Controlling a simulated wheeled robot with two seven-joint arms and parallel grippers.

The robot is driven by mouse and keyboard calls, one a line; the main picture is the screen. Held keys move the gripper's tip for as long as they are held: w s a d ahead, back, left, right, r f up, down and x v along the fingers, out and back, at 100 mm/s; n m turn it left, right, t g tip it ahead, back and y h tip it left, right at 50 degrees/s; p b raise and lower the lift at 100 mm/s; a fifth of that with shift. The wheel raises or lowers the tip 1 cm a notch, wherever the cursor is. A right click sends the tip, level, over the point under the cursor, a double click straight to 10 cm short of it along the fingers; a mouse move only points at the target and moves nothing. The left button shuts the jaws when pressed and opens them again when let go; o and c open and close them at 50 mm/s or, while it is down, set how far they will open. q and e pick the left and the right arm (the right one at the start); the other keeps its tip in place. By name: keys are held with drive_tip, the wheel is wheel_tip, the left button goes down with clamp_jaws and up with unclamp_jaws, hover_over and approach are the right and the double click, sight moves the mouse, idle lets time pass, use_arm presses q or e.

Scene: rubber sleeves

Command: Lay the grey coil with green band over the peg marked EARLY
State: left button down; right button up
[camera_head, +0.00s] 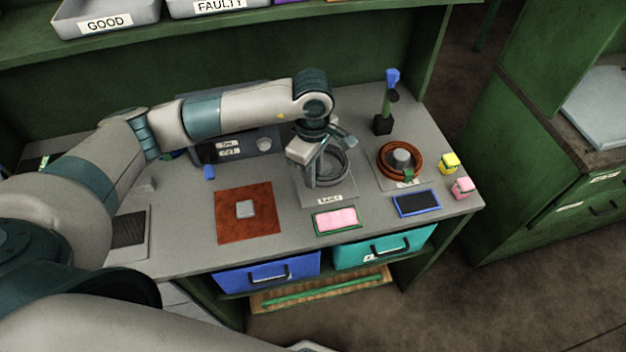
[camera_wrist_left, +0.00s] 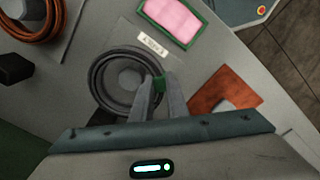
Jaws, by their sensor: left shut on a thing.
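The grey coil (camera_head: 346,168) is at the plate with the label EARLY (camera_head: 330,198); it also shows in the left wrist view (camera_wrist_left: 98,82). Its green band (camera_wrist_left: 159,83) is between the fingertips of my left gripper (camera_wrist_left: 158,88). In the wrist view the coil's rings surround the round grey peg (camera_wrist_left: 128,78). I cannot tell whether the coil rests on the plate or is held just above it. In the head view my left gripper (camera_head: 312,180) is at the coil's left side, partly hiding coil and peg. My right gripper is not in view.
A red-brown coil (camera_head: 386,164) lies around another peg to the right. Behind it stands a blue-topped post (camera_head: 391,82). A pink tray (camera_head: 336,220) and a blue-rimmed tray (camera_head: 416,204) lie in front. A brown mat (camera_head: 228,226) is to the left.

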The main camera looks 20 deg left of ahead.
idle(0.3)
use_arm(q)
wheel_tip(320, 180, down, 2)
drive_tip(key=shift+f+p, duration=0.25)
drive_tip(key=shift+p, duration=0.6)
drive_tip(key=shift+f, duration=0.65)
drive_tip(key=shift+f, duration=0.25)
drive_tip(key=c, duration=2)
unclamp_jaws()
drive_tip(key=shift+r, duration=0.15)
